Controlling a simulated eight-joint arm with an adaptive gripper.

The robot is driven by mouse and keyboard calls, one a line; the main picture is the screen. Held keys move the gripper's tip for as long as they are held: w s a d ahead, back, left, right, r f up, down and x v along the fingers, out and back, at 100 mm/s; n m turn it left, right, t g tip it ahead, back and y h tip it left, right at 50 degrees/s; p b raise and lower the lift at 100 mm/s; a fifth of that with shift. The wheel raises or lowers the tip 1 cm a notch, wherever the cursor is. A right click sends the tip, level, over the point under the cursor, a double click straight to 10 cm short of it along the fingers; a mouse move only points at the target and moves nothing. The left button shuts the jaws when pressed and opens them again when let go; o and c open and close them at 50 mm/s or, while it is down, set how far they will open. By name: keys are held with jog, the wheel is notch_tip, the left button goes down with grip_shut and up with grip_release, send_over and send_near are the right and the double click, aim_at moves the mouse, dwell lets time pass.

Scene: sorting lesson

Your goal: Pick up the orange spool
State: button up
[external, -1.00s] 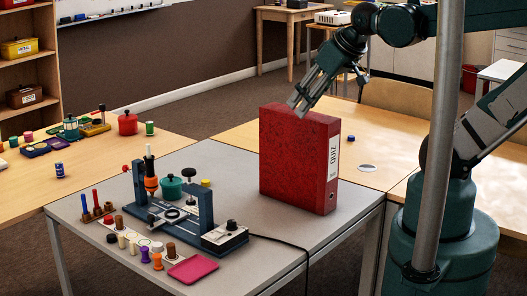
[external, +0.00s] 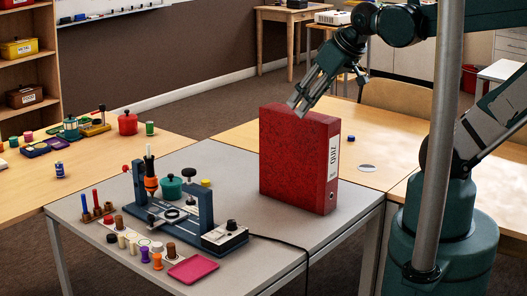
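A small orange spool (external: 157,262) stands upright on the grey table (external: 238,185) near its front edge. It is between a purple spool (external: 145,255) and the pink-red tray (external: 193,270), with a brown piece (external: 171,249) just behind it on the right. My gripper (external: 296,104) is well away, up and to the right, pointing down beside the top of the red binder (external: 290,155). Nothing shows in its fingers. I cannot tell how far apart the fingers are, or whether they touch the binder.
A blue-grey bench device (external: 170,213) with an orange-and-black tool (external: 151,184) stands behind the spools. A cable (external: 285,243) runs right from its box.

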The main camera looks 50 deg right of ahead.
dwell(0.4)
jog(key=c, duration=0.4)
jog(key=shift+o, duration=0.2)
